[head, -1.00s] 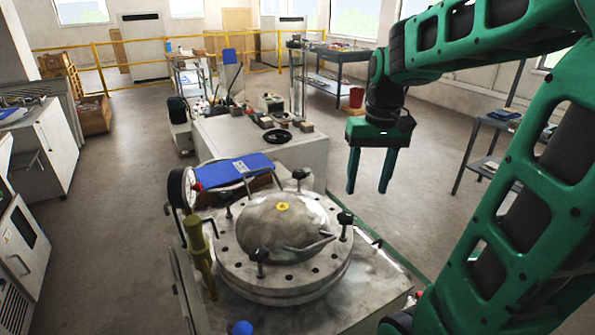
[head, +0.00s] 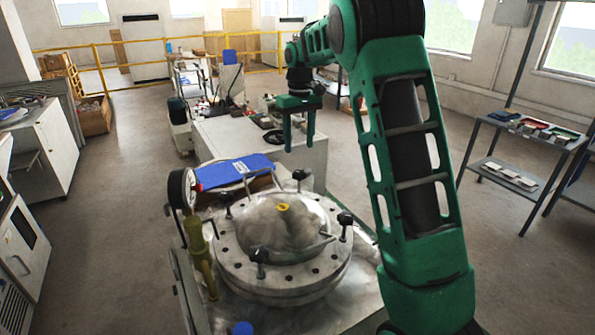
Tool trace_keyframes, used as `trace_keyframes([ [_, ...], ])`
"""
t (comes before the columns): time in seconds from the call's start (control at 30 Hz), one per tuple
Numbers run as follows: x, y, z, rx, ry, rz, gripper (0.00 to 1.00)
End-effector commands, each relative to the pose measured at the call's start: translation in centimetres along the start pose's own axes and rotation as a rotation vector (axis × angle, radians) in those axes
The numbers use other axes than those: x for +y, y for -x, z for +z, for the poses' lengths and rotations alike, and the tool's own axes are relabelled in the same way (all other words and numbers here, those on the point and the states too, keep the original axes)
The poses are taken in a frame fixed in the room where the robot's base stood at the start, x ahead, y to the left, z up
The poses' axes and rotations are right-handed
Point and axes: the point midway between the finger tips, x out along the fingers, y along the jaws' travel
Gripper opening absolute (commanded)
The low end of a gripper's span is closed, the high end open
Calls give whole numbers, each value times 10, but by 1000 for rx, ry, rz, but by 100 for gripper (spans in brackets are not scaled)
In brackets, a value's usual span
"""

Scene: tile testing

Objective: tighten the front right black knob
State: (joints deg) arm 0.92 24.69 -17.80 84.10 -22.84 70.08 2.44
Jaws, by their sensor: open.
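A round metal vessel (head: 228,262) with a domed lid and several black knobs on its rim stands in front of me. The front right black knob (head: 345,219) sits upright on a bolt at the right side of the rim. Other black knobs are at the front left (head: 259,256), the back right (head: 299,174) and the back left (head: 226,198). My green gripper (head: 299,147) hangs fingers down in the picture above the back right knob, apart from the vessel. Its two fingers are spread and empty. No knob is hidden by the arm.
A pressure gauge (head: 181,190) and a yellowish valve (head: 199,253) stand at the vessel's left. A blue pad (head: 236,171) lies behind it. A bench (head: 222,140) with parts is farther back. A shelf cart (head: 512,180) stands at the right. Floor on the left is clear.

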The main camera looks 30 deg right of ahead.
Motion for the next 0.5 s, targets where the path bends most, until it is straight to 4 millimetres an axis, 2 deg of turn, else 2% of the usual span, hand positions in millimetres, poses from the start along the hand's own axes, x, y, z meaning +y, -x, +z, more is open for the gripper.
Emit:
trace_keyframes([
  [0.5, 0, -82, 2, -4, -1, 0, 52],
])
